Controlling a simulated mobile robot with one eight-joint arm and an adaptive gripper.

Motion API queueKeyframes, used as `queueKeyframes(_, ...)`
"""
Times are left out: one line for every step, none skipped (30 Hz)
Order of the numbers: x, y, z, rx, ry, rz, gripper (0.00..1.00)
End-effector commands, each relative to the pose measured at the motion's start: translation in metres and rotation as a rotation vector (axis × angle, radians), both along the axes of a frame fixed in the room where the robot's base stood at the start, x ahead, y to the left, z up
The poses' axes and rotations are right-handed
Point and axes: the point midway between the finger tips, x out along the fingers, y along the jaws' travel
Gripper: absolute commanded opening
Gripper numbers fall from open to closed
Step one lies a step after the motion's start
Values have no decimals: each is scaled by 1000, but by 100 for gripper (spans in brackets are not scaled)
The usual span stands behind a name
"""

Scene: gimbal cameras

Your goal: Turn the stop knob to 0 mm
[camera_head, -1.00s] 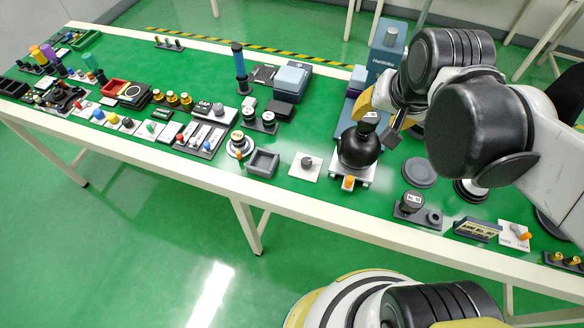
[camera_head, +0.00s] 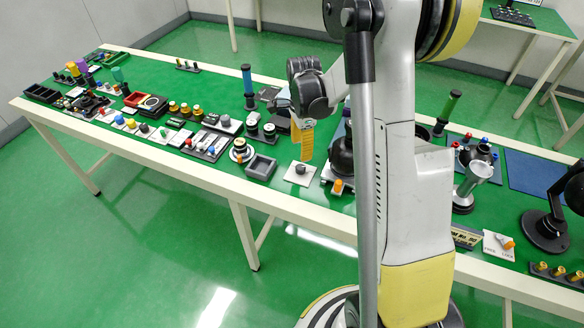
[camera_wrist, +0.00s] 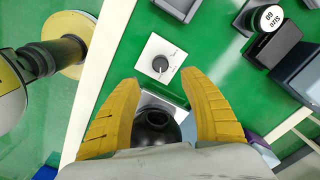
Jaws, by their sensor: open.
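A dark grey round knob (camera_head: 300,170) sits on a white square plate (camera_head: 290,178) on the green table. I take it for the stop knob, but no readable label shows. In the wrist view the knob (camera_wrist: 160,65) has a light pointer mark on its top, and its plate (camera_wrist: 151,51) lies just beyond my fingertips. My gripper (camera_head: 303,135) hangs above and slightly behind the plate in the head view. In the wrist view its yellow fingers (camera_wrist: 157,82) are spread wide and empty, apart from the knob. Any scale on the plate is too small to read.
A black rounded body (camera_wrist: 155,128) on a metal base shows between my fingers; it stands right of the knob in the head view (camera_head: 341,158). A grey open tray (camera_head: 261,167) is left of the plate. My arm hides part of the table.

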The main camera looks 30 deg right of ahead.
Motion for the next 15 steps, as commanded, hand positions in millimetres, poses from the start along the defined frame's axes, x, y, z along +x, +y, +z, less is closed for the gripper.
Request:
queueKeyframes(0, 0, -12, 0, 0, 1, 52)
queueKeyframes(0, 0, -18, 0, -1, 1, 52)
queueKeyframes(0, 0, -26, 0, -1, 2, 52)
queueKeyframes(0, 0, -33, 0, -1, 2, 52)
queueKeyframes(0, 0, -39, 0, -1, 2, 52)
queueKeyframes(0, 0, -48, 0, -1, 2, 52)
queueKeyframes(1, 0, -53, 0, -1, 2, 52)
queueKeyframes(0, 0, -59, 0, -2, 3, 52)
queueKeyframes(0, 0, -66, 0, -2, 3, 52)
queueKeyframes(1, 0, -71, 0, -2, 3, 52)
queueKeyframes(0, 0, -75, 0, -2, 3, 52)
queueKeyframes(0, 0, -81, 0, -2, 3, 52)
queueKeyframes(0, 0, -84, 0, -2, 3, 52)
queueKeyframes(1, 0, -87, 0, -2, 3, 52)
queueKeyframes(1, 0, -90, 0, -2, 3, 52)
